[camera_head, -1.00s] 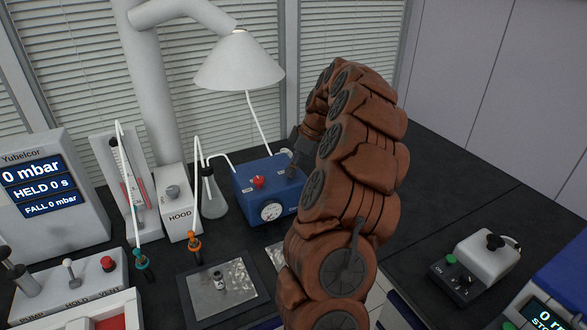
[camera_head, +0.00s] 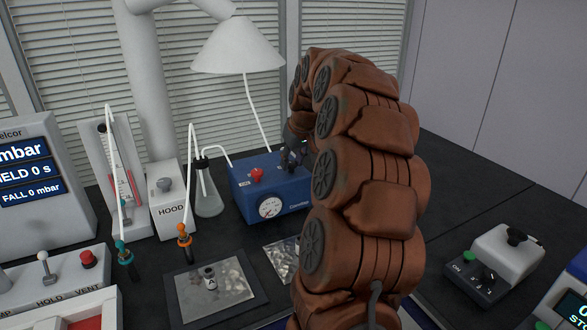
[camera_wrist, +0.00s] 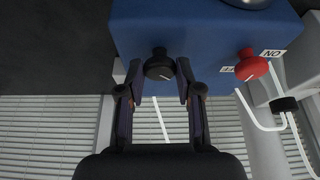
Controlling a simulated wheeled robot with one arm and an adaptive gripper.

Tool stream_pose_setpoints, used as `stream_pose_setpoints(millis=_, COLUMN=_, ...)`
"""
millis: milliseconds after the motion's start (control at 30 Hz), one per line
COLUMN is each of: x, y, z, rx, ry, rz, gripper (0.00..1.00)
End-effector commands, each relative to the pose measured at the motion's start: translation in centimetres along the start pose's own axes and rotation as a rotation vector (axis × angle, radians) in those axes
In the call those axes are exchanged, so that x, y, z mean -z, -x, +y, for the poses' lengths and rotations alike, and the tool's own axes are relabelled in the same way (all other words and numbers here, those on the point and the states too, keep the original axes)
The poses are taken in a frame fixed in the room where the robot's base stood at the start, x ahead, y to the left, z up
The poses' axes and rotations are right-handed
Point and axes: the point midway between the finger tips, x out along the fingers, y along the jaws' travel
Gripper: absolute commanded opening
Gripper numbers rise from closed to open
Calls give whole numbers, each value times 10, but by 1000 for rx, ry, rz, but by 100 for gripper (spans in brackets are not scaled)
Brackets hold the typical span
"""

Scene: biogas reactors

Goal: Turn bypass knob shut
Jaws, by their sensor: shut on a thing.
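A blue box (camera_head: 243,197) stands on the dark bench, with a round gauge (camera_head: 270,207) on its front and a red knob (camera_head: 257,174) on top. In the wrist view a black knob (camera_wrist: 158,62) with a pale pointer line sits on the blue box, beside the red knob (camera_wrist: 251,68). My gripper (camera_wrist: 158,74) has one finger on each side of the black knob and is shut on it. In the head view my gripper (camera_head: 291,158) is at the right part of the box top, where the fingers largely hide the black knob. I cannot read a bypass label.
My arm covers the bench right of the box. A flask (camera_head: 208,195), a hood unit (camera_head: 170,212) and a white lamp (camera_head: 238,47) stand left of and behind the box. A tray with a vial (camera_head: 211,280) lies in front. A small white device (camera_head: 505,255) is at the right.

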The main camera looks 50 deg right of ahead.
Motion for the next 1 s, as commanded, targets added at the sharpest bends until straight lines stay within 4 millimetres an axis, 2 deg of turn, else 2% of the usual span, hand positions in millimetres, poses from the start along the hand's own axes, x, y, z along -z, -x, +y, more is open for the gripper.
stream_pose_setpoints(millis=600, x=1, y=-3, z=-3, rx=-219, ry=-522, rz=0, gripper=0)
stream_pose_setpoints(millis=1000, x=2, y=-2, z=-4, rx=-304, ry=-729, rz=-1, gripper=0)
